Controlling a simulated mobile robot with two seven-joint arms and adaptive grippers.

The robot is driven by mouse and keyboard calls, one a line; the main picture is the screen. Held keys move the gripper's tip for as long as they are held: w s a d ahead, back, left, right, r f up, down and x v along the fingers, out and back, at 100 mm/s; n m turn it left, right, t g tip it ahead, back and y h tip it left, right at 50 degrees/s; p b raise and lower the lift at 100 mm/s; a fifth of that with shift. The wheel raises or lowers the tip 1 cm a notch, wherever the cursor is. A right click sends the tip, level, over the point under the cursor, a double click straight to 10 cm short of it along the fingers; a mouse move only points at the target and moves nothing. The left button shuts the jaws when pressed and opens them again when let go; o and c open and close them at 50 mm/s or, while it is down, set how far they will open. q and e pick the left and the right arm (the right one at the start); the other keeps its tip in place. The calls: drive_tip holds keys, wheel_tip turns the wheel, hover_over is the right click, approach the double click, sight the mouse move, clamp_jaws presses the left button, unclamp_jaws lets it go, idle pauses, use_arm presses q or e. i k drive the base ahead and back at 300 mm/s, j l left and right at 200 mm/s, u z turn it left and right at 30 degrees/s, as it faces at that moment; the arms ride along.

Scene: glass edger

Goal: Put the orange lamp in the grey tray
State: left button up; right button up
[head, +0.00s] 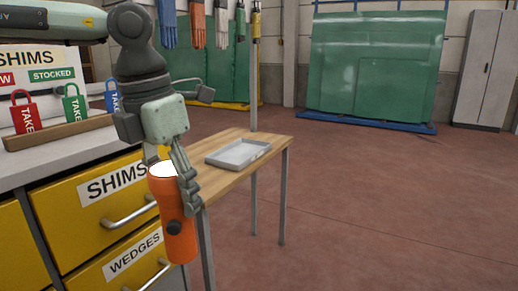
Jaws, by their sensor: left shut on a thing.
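The orange lamp (178,222) is a cylinder with a pale top and a dark knob on its side. It hangs upright in my left gripper (175,180), which is shut on its upper part. The lamp is in front of the yellow drawers and the near left end of the wooden table. The shallow grey tray (213,159) lies on the table, to the right of and beyond the gripper. What I see of the tray looks empty. My right gripper is not in view.
The small wooden table (262,143) has bare top around the tray. Yellow drawers (75,233) marked SHIMS and WEDGES stand at left under a counter with coloured padlock-shaped tags (75,104). Open floor (380,200) lies to the right.

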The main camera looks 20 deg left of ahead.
sight(242, 158)
drive_tip(key=i+l+u, duration=0.1)
drive_tip(key=i, duration=1.35)
drive_tip(key=i+l+u, duration=0.15)
drive_tip(key=i+u, duration=0.25)
drive_tip(key=i+l+u, duration=0.3)
drive_tip(key=i+u, duration=0.15)
drive_tip(key=i+l+u, duration=0.85)
drive_tip(key=l, duration=0.2)
